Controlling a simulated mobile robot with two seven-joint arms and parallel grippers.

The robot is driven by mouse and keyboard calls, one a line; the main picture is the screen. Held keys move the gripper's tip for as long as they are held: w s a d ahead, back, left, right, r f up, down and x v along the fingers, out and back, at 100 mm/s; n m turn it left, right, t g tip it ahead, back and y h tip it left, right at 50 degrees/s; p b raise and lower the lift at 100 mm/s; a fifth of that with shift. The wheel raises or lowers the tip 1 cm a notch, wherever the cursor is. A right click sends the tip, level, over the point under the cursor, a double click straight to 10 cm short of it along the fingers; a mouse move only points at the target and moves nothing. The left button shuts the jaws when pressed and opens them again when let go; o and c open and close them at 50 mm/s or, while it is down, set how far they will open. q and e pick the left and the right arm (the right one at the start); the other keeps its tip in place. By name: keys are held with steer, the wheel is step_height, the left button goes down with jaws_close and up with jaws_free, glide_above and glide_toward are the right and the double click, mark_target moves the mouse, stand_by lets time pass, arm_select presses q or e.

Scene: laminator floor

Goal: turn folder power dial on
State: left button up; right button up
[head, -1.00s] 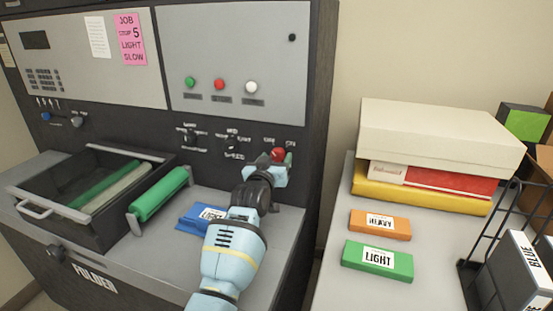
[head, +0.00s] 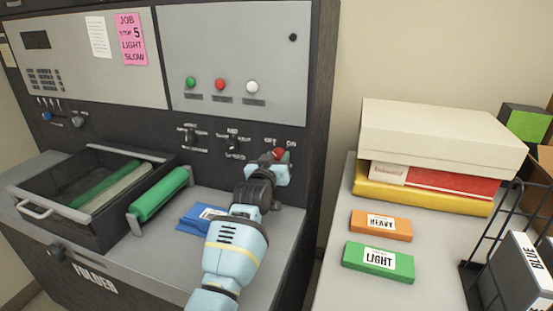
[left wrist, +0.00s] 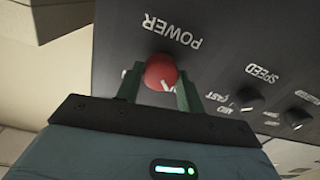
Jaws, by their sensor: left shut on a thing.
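The red power dial (head: 279,153) sits low on the right of the machine's dark panel, by the OFF and ON labels. My left gripper (head: 281,161) is at the dial and shut on it. In the left wrist view, the round red dial (left wrist: 160,71) sits between the two green fingertips (left wrist: 159,84), under the upside-down word POWER. The fingers cover part of the labels, and I cannot tell which way the dial points. My right gripper is not in view.
Two dark knobs, one the speed knob (head: 232,143), sit left of the power dial. Green, red and white buttons (head: 220,84) are above. The right table holds boxes (head: 440,130) and orange and green blocks (head: 378,258).

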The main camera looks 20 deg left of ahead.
arm_select(q)
steer(key=shift+m, duration=0.4)
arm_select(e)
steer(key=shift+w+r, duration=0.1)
arm_select(q)
steer(key=m, duration=0.2)
steer(key=shift+m+p, duration=0.3)
steer(key=shift+m, duration=0.1)
steer(key=m, duration=0.5)
steer(key=shift+f+m, duration=0.1)
steer(key=shift+m, duration=0.2)
steer(key=m, duration=0.5)
steer(key=shift+p, duration=0.4)
steer(key=shift+f+m+h, duration=0.1)
steer(key=shift+m+h, duration=0.2)
steer(key=shift+m, duration=1.6)
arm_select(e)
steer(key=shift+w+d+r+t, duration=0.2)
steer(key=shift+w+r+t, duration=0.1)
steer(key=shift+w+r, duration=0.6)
arm_select(q)
steer(key=shift+m, duration=0.3)
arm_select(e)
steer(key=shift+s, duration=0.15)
arm_select(q)
steer(key=o, duration=1)
